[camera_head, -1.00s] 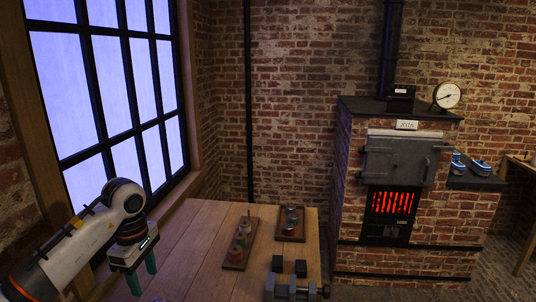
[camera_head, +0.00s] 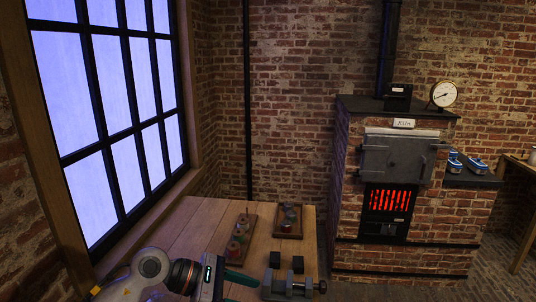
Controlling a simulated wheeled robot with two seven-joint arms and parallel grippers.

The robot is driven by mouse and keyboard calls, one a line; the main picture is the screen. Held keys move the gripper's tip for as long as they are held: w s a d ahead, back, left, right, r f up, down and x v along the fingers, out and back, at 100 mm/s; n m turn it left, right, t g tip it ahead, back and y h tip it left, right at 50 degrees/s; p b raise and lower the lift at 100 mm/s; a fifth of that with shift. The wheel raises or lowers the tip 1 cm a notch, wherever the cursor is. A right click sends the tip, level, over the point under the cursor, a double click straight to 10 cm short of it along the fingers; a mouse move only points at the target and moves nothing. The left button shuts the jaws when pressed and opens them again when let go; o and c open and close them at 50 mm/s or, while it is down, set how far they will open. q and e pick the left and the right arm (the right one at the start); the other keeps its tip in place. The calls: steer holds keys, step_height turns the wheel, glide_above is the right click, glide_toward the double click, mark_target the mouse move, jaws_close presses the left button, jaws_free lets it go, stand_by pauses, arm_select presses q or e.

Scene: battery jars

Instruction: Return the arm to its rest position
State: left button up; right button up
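My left arm comes in at the bottom left, and its gripper (camera_head: 240,284) is low over the front of the wooden table, just left of a grey metal clamp-like device. One green finger shows at the far side of the gripper body, set apart from the lower side, so the gripper looks open. The other finger is mostly cut off by the bottom edge. Nothing shows between the fingers. My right arm and gripper are not in view.
The wooden table (camera_head: 190,225) holds a rack of coloured jars (camera_head: 240,238), a tray with grey jars (camera_head: 288,222) and the grey clamp-like device (camera_head: 290,284) beside two black blocks. A brick kiln (camera_head: 395,200) with a red glowing grate stands right; a window (camera_head: 110,110) is left.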

arm_select(q)
steer(key=s+d+r+n+t+h, duration=0.2)
steer(key=d+r+n+t+h, duration=0.1)
steer(key=r+n+h, duration=0.3)
steer(key=w+a+r+n+t+y, duration=0.2)
steer(key=a+n+t+y, duration=0.4)
steer(key=n+t, duration=1)
steer(key=s+a+f+n+g+y, duration=0.3)
steer(key=a+f+n+y, duration=0.45)
steer(key=n, duration=0.45)
steer(key=s+a+f+n+g+y, duration=0.25)
steer(key=a+f+n+y, duration=0.45)
steer(key=n, duration=0.4)
steer(key=s+d+f+n+g+h, duration=0.1)
steer(key=s+f+n+g, duration=0.2)
steer(key=s+f+g, duration=0.55)
steer(key=s+f+n+g+h, duration=0.1)
steer(key=s+f+n+g, duration=0.3)
steer(key=s, duration=0.8)
step_height(320, 180, down, 35)
steer(key=s+b, duration=0.2)
steer(key=b, duration=0.4)
steer(key=s+a+f+g+b, duration=0.1)
steer(key=s+f+b, duration=0.3)
steer(key=s+f, duration=1.1)
step_height(320, 180, down, 4)
steer(key=shift+s+a+r+m, duration=0.2)
steer(key=shift+a+m, duration=0.2)
steer(key=shift+a, duration=0.4)
